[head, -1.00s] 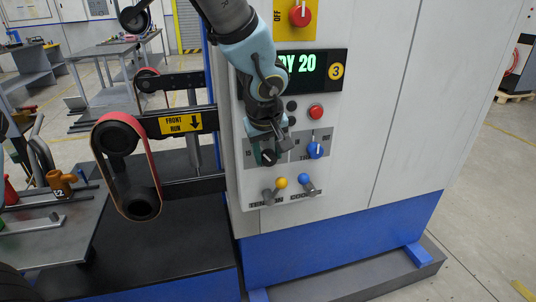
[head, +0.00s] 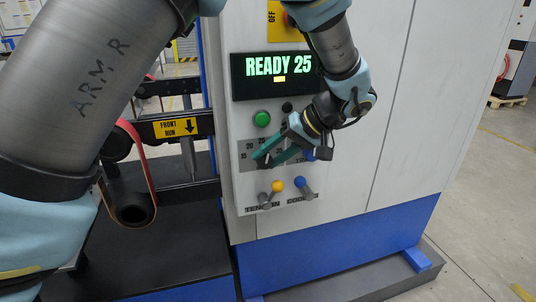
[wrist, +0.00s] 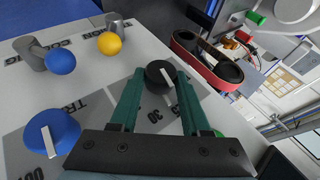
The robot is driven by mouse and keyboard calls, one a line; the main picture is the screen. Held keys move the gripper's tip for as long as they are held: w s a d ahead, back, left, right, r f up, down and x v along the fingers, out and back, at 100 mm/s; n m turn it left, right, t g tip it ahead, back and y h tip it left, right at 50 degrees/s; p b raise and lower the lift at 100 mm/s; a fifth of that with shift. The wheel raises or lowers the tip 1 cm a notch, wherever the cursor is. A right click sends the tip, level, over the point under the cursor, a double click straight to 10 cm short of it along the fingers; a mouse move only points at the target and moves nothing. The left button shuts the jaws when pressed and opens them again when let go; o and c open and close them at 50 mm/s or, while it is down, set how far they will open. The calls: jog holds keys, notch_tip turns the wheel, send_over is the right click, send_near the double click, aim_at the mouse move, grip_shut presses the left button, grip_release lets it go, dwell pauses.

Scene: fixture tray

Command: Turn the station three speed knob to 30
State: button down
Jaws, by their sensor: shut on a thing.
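The black speed knob (wrist: 160,74) with a white pointer mark sits between the green fingertips of my gripper (wrist: 155,88) in the wrist view. The fingers are shut on it. A printed 30 shows on the scale plate close by. In the head view my gripper (head: 264,158) reaches the left dial of the panel from the right, and the knob there is mostly hidden by the fingers. The station display (head: 280,75) reads READY 25. The station's number badge is hidden behind my arm.
A blue knob (wrist: 50,133) is on the same panel beside the black one. Below are a yellow-ball lever (head: 277,186) and a blue-ball lever (head: 300,182). A green button (head: 262,119) is above. The belt unit (head: 135,205) stands left of the cabinet.

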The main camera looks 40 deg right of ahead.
jog(key=y, duration=0.1)
jog(key=m+t+y, duration=0.1)
jog(key=t+y, duration=0.1)
jog(key=y, duration=0.1)
jog(key=shift+d+f+p, duration=0.25)
jog(key=shift+f+p, duration=0.05)
jog(key=shift+p, duration=0.05)
jog(key=shift+t, duration=0.3)
jog(key=shift+c, duration=1.8)
grip_release()
jog(key=shift+s, duration=0.1)
jog(key=b+v, duration=0.3)
jog(key=v, duration=0.7)
jog(key=shift+s+d, duration=0.2)
jog(key=shift+d, duration=0.15)
